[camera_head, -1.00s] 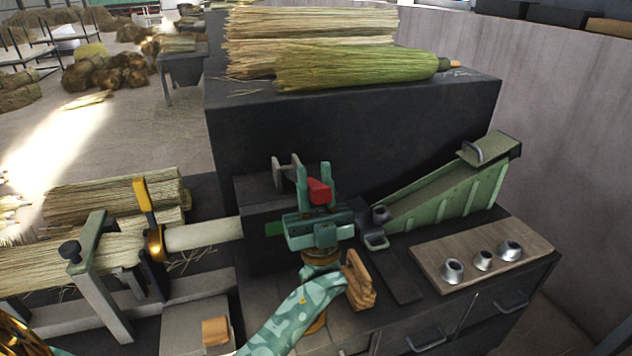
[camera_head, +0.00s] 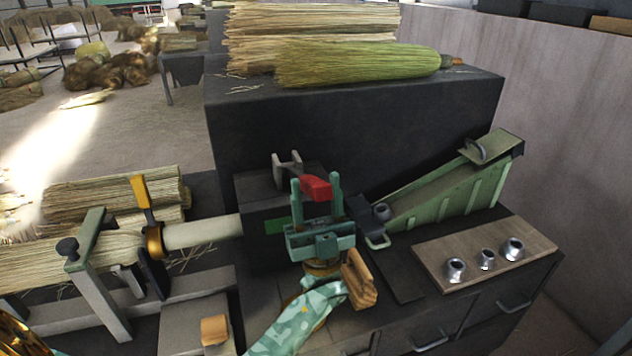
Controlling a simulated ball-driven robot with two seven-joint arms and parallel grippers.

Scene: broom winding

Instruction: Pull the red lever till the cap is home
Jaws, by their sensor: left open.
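The red lever (camera_head: 316,187) shows at the middle of the bench, its red grip between the two upright teal fingers of my left gripper (camera_head: 316,192). The gripper is open, with a finger on each side of the grip; I cannot tell whether either touches it. A pale broom handle (camera_head: 205,232) points right toward the dark press housing (camera_head: 262,205). Its far end and any cap on it are hidden from view. A metal cap (camera_head: 382,211) sits at the foot of the green chute (camera_head: 445,195). My right gripper is not in view.
Three silver caps (camera_head: 486,259) stand on a wooden board (camera_head: 440,250) at the right. A wooden block (camera_head: 359,280) is close beside my left wrist. A clamp (camera_head: 95,260) holds the broom at the left. Brooms (camera_head: 355,65) lie on the dark cabinet behind.

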